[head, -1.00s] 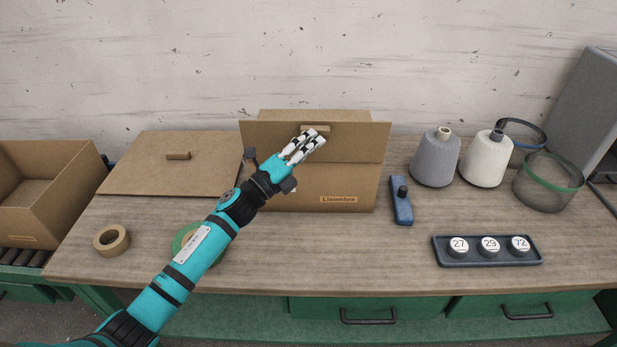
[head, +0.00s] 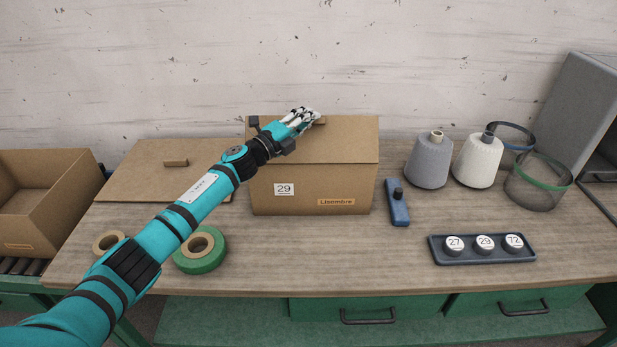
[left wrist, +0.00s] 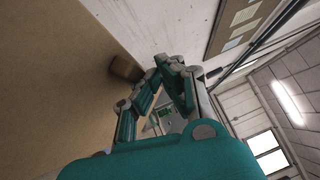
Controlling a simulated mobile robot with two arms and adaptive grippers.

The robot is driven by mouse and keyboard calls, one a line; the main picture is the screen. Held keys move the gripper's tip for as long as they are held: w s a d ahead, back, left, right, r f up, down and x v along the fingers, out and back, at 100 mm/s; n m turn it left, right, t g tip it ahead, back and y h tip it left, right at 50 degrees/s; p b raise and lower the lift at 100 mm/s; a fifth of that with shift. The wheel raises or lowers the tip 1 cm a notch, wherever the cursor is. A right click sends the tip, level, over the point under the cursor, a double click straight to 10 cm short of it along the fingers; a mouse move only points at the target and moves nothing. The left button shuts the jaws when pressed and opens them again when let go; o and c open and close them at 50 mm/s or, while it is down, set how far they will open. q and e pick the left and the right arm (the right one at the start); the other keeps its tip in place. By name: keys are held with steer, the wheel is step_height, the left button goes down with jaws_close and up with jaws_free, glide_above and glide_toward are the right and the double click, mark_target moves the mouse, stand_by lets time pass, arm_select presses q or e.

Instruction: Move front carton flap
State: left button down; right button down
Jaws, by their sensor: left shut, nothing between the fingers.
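The carton (head: 270,195) stands on the bench at the middle, with a "29" label and a "Lisombre" label on its front. Its front flap (head: 350,142) is folded back over the top, lying about flat. My left gripper (head: 313,115) is over the flap's far part, shut with nothing in it, close to a small tab that it partly hides. In the left wrist view, the left gripper (left wrist: 167,62) has its fingers together beside a broad brown board surface (left wrist: 60,75) with a small block (left wrist: 125,68) on it. I cannot tell whether the fingers touch the flap. My right gripper is out of view.
A flat cardboard lid (head: 150,185) lies left of the carton, and an open box (head: 30,225) stands farther left. Tape rolls (head: 205,262) lie in front. A blue tool (head: 397,205), yarn cones (head: 430,163), mesh rings (head: 540,185) and a puck tray (head: 480,258) are right.

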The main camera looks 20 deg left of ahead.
arm_select(q)
steer(key=shift+w+a+f, duration=0.1)
steer(key=shift+w+f, duration=0.2)
steer(key=shift+w, duration=0.45)
steer(key=shift+w+a+f+p, duration=0.15)
steer(key=shift+w, duration=0.25)
steer(key=shift+w+a+f+p, duration=0.1)
steer(key=shift+w+p, duration=0.05)
steer(key=shift+w, duration=0.2)
steer(key=w+a+f+n+g+y+p, duration=0.1)
steer(key=w+f+n+g+y, duration=0.1)
steer(key=w+f+n+g, duration=0.1)
steer(key=shift+w+f+n+g, duration=0.4)
steer(key=shift+f+n+g, duration=0.15)
steer(key=shift+f, duration=0.3)
